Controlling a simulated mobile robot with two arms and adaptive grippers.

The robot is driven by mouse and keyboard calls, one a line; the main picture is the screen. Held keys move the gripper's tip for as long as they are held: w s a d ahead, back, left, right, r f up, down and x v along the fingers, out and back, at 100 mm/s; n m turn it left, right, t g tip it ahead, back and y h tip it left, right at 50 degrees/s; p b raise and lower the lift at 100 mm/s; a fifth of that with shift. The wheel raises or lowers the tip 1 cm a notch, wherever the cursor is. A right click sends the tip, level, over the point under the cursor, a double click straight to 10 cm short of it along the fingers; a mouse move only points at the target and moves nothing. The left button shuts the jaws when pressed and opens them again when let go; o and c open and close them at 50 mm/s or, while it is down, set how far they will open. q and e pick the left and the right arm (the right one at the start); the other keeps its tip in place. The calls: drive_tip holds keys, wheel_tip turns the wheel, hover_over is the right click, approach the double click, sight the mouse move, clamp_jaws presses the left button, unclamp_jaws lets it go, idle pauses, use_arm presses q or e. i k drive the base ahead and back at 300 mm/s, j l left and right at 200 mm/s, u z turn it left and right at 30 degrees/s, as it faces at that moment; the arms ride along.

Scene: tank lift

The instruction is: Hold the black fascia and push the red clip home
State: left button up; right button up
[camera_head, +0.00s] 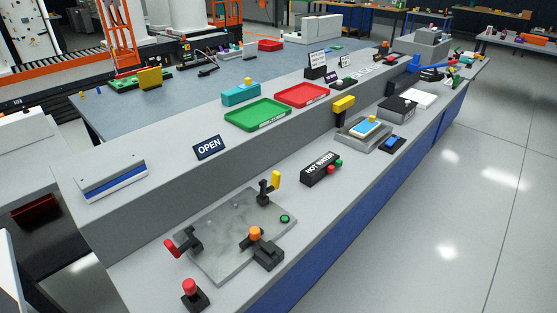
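A black box labelled "HOT WATER" (320,170) stands on the front counter and is the likeliest black fascia. A small red part (331,170) sits at its right end, beside a green one (338,162). Whether the red part is the clip, and how far in it sits, is too small to tell. Other red parts are a red-ended black fixture (180,244) at the left edge of the grey metal plate and a red knob (189,287) on a black base in front. Neither of my grippers is in view.
The grey metal plate (215,235) also carries an orange-topped black fixture (262,248) and a yellow-handled one (272,185). Green (257,114) and red (305,94) trays and an "OPEN" sign (209,147) stand on the raised ledge. Open floor (460,220) lies to the right.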

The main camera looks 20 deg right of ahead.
sight(332, 169)
drive_tip(key=i+l+u, duration=0.3)
drive_tip(key=l, duration=0.45)
drive_tip(key=l+u, duration=0.3)
drive_tip(key=l, duration=0.45)
drive_tip(key=i+l+u, duration=0.1)
drive_tip(key=l+u, duration=0.2)
drive_tip(key=l, duration=1.95)
